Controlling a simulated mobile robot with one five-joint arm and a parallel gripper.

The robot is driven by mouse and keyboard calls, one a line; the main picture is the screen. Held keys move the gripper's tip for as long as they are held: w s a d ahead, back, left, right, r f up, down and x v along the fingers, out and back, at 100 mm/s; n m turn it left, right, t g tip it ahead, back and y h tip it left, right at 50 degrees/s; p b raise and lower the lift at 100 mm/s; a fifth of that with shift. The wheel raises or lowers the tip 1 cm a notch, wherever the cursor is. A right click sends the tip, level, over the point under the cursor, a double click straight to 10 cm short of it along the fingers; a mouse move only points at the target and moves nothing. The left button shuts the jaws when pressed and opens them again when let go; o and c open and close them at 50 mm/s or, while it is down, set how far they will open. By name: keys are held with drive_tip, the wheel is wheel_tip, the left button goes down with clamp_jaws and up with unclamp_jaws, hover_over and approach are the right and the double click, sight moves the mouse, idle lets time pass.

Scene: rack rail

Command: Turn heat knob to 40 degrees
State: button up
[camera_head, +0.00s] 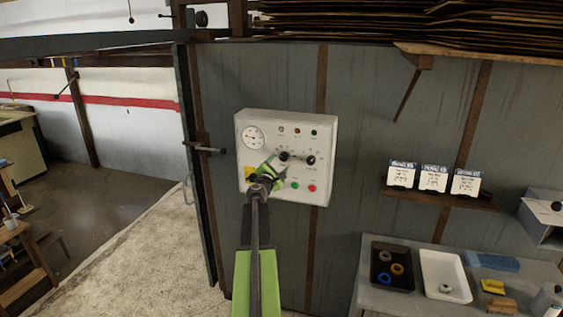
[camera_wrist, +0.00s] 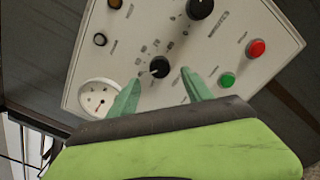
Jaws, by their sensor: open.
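A white control panel (camera_head: 250,172) is fixed to the grey wall. It carries two black knobs: the left knob (camera_head: 284,156), nearer the round gauge (camera_head: 254,137), and the right knob (camera_head: 310,160). I cannot read the labels to tell which is heat. My gripper (camera_head: 273,166) is in front of the panel, just below the left knob. In the wrist view, my gripper's green fingers (camera_wrist: 161,80) are open and spread either side of the left knob (camera_wrist: 159,67), with nothing held. Whether they reach its depth is unclear. The right knob (camera_wrist: 200,8) is at the top.
A shelf (camera_head: 440,199) with white boxes and a bench (camera_head: 400,301) with trays stand to the right. A dark post (camera_head: 200,170) is at the left.

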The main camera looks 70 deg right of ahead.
drive_tip(key=a, duration=1.2)
drive_tip(key=shift+s, duration=0.3)
